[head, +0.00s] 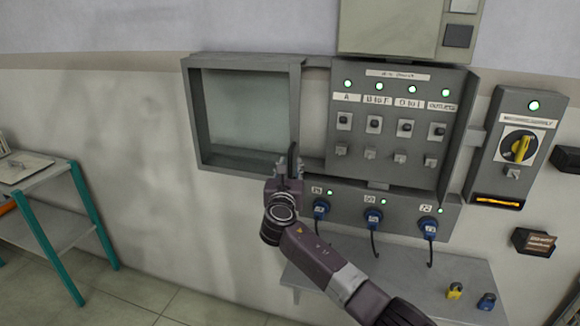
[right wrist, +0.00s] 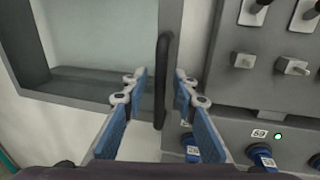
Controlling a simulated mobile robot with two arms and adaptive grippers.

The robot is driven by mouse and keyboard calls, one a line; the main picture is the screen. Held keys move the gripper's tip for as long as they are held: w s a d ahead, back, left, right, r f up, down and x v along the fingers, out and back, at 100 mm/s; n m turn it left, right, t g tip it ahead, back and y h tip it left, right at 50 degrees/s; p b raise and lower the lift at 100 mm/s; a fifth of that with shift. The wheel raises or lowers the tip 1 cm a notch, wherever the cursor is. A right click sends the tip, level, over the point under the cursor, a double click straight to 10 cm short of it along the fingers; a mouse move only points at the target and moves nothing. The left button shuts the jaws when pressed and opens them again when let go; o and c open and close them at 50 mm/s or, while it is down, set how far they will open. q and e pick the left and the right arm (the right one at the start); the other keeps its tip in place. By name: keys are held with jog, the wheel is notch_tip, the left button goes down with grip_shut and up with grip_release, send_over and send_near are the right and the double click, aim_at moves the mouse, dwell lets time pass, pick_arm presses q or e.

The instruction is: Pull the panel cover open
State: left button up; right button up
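The panel cover (head: 190,115) is a grey frame with a pale, glassy window, left of the exposed switches; it also shows in the right wrist view (right wrist: 85,82). A dark vertical handle (right wrist: 162,80) stands along its right edge. My right gripper (head: 291,165) is at the cover's lower right corner and hides part of the handle in the head view. In the right wrist view its blue-padded fingers (right wrist: 160,80) are open, one on each side of the handle, with visible gaps. My left gripper is in neither view.
The switch panel (head: 385,175) is right of the cover. Below it, blue plugs (head: 373,217) with hanging cables sit in a socket strip. A shelf (head: 410,280) holds yellow and blue padlocks. A teal-legged table (head: 45,235) stands left. The wall between table and cover is clear.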

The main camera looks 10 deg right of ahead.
jog(key=v, duration=1.2)
jog(key=s+d+f+m+g+y, duration=0.1)
jog(key=s+f+m+g, duration=0.15)
jog(key=f, duration=0.95)
jog(key=s+d+f+m+g+y, duration=0.1)
jog(key=s+f+m+g, duration=0.15)
jog(key=f, duration=0.95)
jog(key=s+d+f+m+g+y, duration=0.1)
jog(key=s+f+m+g, duration=0.15)
jog(key=f, duration=1.05)
jog(key=s+d+f+m+g+y, duration=0.15)
jog(key=s+f+m, duration=0.25)
jog(key=s+f, duration=0.5)
jog(key=s+d+f+m+g, duration=0.1)
jog(key=s+f+m+g, duration=0.5)
jog(key=s+f, duration=1.25)
jog(key=s+f+m, duration=0.2)
jog(key=s+m, duration=0.2)
jog(key=s, duration=0.5)
jog(key=s+d+f+m+y, duration=0.1)
jog(key=s+m, duration=0.3)
jog(key=s, duration=0.6)
jog(key=s+f+m+g, duration=0.1)
jog(key=s+f+m, duration=0.2)
jog(key=s, duration=0.6)
jog(key=shift+s+d+m+y, duration=0.25)
jog(key=shift+d+m+y, duration=0.15)
jog(key=shift+m, duration=0.15)
